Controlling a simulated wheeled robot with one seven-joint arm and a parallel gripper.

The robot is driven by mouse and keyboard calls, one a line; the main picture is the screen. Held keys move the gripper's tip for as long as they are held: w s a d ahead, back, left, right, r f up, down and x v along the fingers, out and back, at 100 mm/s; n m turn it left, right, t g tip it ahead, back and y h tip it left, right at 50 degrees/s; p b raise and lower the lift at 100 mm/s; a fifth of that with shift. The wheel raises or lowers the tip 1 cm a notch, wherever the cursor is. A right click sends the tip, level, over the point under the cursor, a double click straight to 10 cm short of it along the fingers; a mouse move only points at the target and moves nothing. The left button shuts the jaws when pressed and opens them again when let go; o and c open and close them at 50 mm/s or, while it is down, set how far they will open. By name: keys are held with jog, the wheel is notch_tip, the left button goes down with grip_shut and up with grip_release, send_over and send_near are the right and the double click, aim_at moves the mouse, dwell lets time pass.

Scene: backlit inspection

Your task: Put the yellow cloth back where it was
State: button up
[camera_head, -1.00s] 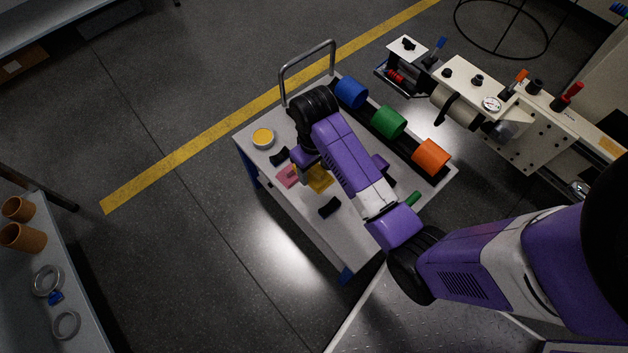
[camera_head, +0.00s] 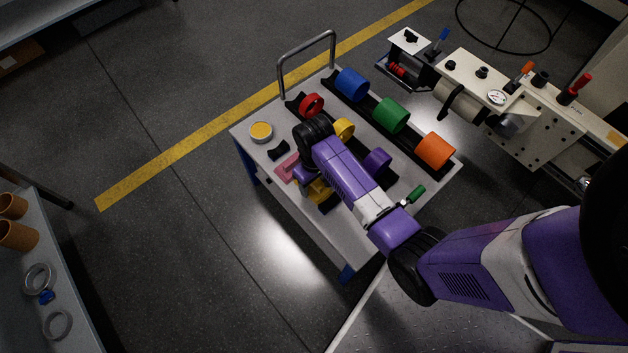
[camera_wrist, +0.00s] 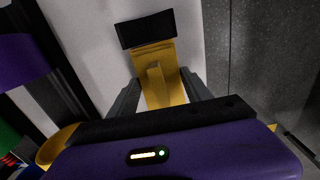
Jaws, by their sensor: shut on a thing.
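The yellow cloth (camera_wrist: 172,62) is between the two fingers of my gripper (camera_wrist: 160,88) in the wrist view, with a raised fold pinched between them. Its far end reaches a black block (camera_wrist: 145,28), which lies at its edge or under it; I cannot tell which. In the head view part of the cloth (camera_head: 313,190) shows below my wrist, over the grey cart top (camera_head: 303,222). A pink cloth (camera_head: 287,168) lies just left of it. My fingers are mostly hidden by my arm in the head view. Whether the cloth touches the cart top is unclear.
Red (camera_head: 311,104), yellow (camera_head: 344,129) and purple (camera_head: 377,160) rings stand on the cart beside the blue (camera_head: 351,84), green (camera_head: 391,115) and orange (camera_head: 435,150) cylinders. A tin with yellow contents (camera_head: 261,132) and a black piece (camera_head: 279,150) are at left. A handle (camera_head: 306,62) rises behind.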

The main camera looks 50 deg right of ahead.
jog(key=o, duration=1.2)
jog(key=shift+f, duration=0.15)
